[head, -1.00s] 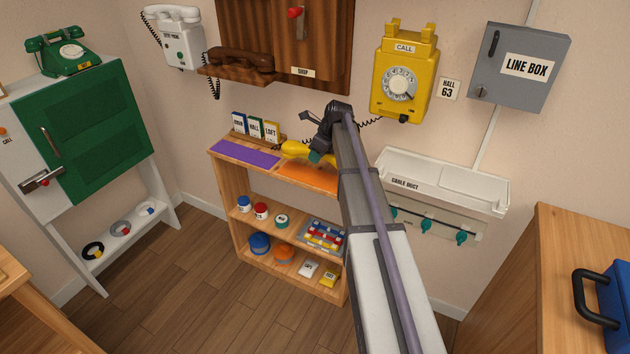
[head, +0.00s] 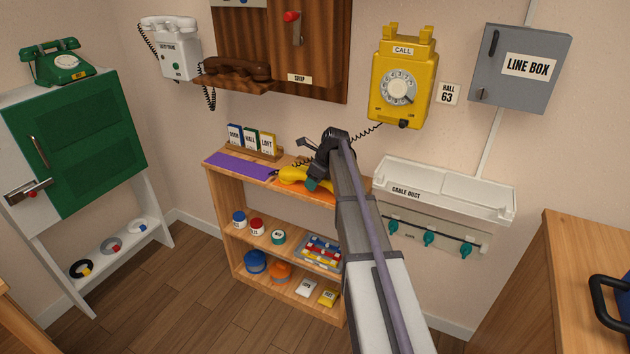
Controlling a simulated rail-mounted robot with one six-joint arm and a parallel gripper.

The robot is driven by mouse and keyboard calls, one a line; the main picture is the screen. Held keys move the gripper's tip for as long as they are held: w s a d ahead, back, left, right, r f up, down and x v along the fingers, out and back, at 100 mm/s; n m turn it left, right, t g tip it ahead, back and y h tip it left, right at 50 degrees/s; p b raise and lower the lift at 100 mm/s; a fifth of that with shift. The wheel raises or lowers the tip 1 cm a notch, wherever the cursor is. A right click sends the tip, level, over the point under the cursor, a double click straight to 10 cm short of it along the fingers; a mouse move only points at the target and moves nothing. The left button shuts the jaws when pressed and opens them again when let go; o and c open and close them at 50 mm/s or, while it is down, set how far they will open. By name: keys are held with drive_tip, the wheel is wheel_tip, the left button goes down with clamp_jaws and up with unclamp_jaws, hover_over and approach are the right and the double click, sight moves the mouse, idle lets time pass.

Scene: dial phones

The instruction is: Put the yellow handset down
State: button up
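The yellow handset (head: 293,175) is at the orange mat (head: 322,196) on top of the wooden shelf unit. It looks to be lying on or just above the mat; I cannot tell which. My gripper (head: 312,184) is over its right part, and my arm hides that end. I cannot see whether the fingers touch the handset. The yellow wall phone (head: 402,85) hangs above with its cradle empty, and a black coiled cord runs from it down behind my gripper.
A purple mat (head: 238,166) lies left of the handset. A rack of labelled cards (head: 252,140) stands behind it. The white cable duct (head: 445,190) is on the wall to the right. A brown handset (head: 237,68) rests on its wooden phone above.

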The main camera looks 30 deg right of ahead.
drive_tip(key=shift+o, duration=0.6)
drive_tip(key=shift+r+p, duration=0.4)
drive_tip(key=p+v, duration=1.1)
drive_tip(key=v, duration=0.1)
drive_tip(key=s+a+f+n+g+h, duration=0.1)
drive_tip(key=s+a+n+g+h, duration=0.1)
drive_tip(key=s+a+n, duration=2.3)
drive_tip(key=s+n+g, duration=0.1)
drive_tip(key=s+n, duration=0.1)
drive_tip(key=n, duration=0.1)
drive_tip(key=shift+s+f+n+g+h, duration=0.2)
drive_tip(key=shift+f+n+g+h, duration=0.1)
drive_tip(key=shift+f+h, duration=0.1)
